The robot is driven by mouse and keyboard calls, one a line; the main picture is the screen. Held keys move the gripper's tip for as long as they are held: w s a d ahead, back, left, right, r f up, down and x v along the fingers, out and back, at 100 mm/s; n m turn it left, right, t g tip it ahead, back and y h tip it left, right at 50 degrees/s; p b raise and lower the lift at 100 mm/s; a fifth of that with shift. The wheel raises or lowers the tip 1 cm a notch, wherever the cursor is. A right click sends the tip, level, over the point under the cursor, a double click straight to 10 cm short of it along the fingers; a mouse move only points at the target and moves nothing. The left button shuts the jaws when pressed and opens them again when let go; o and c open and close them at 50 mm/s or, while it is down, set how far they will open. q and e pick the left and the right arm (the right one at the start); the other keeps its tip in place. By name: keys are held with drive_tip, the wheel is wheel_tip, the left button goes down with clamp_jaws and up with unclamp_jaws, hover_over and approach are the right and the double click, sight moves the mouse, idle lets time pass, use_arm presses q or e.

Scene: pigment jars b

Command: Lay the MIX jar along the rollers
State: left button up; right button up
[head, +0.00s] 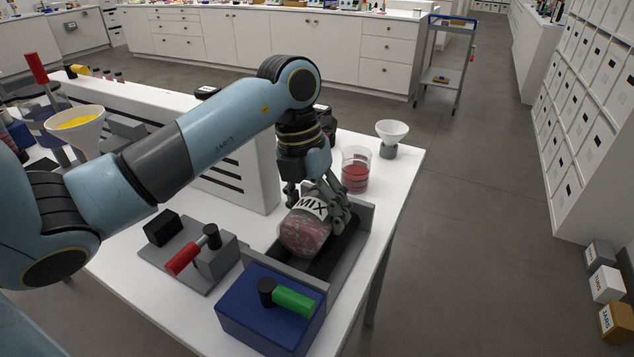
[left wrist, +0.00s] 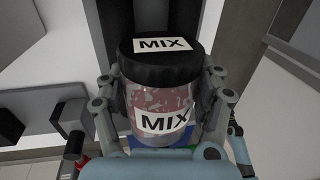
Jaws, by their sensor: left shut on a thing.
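The MIX jar (head: 303,236) has a clear body with mottled pink-red contents and a white MIX label. In the left wrist view the MIX jar (left wrist: 163,103) shows its black lid, also labelled MIX. My left gripper (head: 318,208) is shut on the jar, with fingers on both sides of its body. The gripper holds the jar at the roller machine, over the black rollers (head: 345,250) between grey end plates. The jar hides part of the rollers, and I cannot tell whether it touches them. My right gripper is not in view.
A blue box (head: 262,322) with a green-handled lever stands at the machine's near end. A grey fixture with a red handle (head: 184,260) is to the left. A beaker of red liquid (head: 355,172) and a white funnel (head: 392,134) stand behind, near the table's right edge.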

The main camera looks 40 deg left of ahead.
use_arm(q)
drive_tip(key=shift+f+b, duration=0.35)
drive_tip(key=shift+f, duration=0.05)
idle(0.8)
drive_tip(key=o, duration=1.4)
drive_tip(key=r, duration=0.3)
drive_tip(key=a+r, duration=0.1)
drive_tip(key=r, duration=0.3)
drive_tip(key=a+r, duration=0.1)
drive_tip(key=r, duration=0.2)
drive_tip(key=shift+s+r, duration=0.3)
drive_tip(key=shift+r, duration=0.1)
drive_tip(key=shift+s+a+r, duration=0.1)
drive_tip(key=shift+r, duration=0.4)
